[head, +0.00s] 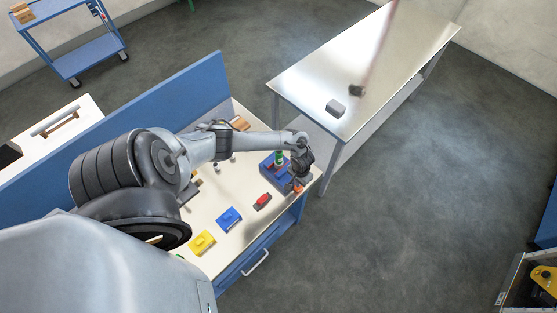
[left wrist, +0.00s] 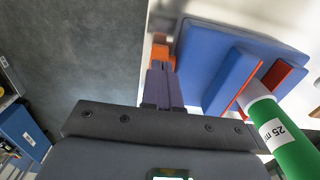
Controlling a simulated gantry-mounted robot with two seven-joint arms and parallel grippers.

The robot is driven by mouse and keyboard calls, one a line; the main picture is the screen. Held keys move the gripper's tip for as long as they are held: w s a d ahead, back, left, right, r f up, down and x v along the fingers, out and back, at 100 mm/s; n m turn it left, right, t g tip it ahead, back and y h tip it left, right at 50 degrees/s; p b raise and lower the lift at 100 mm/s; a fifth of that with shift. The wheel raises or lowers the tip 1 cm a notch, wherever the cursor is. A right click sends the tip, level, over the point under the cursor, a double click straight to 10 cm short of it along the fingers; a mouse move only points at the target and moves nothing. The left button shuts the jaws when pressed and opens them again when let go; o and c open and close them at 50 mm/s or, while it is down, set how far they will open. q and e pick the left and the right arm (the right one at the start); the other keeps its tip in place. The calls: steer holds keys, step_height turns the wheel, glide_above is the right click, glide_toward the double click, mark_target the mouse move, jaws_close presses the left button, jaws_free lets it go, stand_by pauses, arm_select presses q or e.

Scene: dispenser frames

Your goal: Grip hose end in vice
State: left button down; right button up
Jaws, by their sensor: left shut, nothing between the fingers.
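The blue vice (head: 268,167) sits at the far right corner of the workbench; its blue body (left wrist: 212,65) with red jaw faces (left wrist: 276,76) fills the right of the left wrist view. A green hose end (head: 279,157) stands at the vice. In the left wrist view the green hose (left wrist: 296,155), with a white "25 m" label, has its pale end at the gap between the red faces; whether it is clamped I cannot tell. My left gripper (head: 298,183) is shut and empty. Its fingers (left wrist: 164,82) point at an orange part (left wrist: 160,56) beside the vice, perhaps touching it.
A red item (head: 262,201), a blue item (head: 229,218) and a yellow item (head: 203,242) lie along the workbench front. A blue back panel (head: 130,118) runs behind it. A steel table (head: 390,62) with a grey block (head: 335,107) stands beyond. Open floor lies right.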

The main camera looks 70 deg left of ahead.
arm_select(q)
steer(key=shift+f, duration=0.4)
steer(key=shift+w+r, duration=0.1)
steer(key=shift+w, duration=0.1)
steer(key=shift+w+a, duration=0.15)
steer(key=shift+a, duration=0.1)
stand_by(1.1)
steer(key=shift+w+a+p, duration=0.15)
steer(key=shift+w+p, duration=0.15)
steer(key=shift+w, duration=0.05)
stand_by(0.9)
steer(key=shift+r, duration=0.1)
steer(key=shift+r, duration=0.65)
steer(key=shift+s, duration=0.1)
steer(key=shift+s+d, duration=0.4)
steer(key=shift+s, duration=0.25)
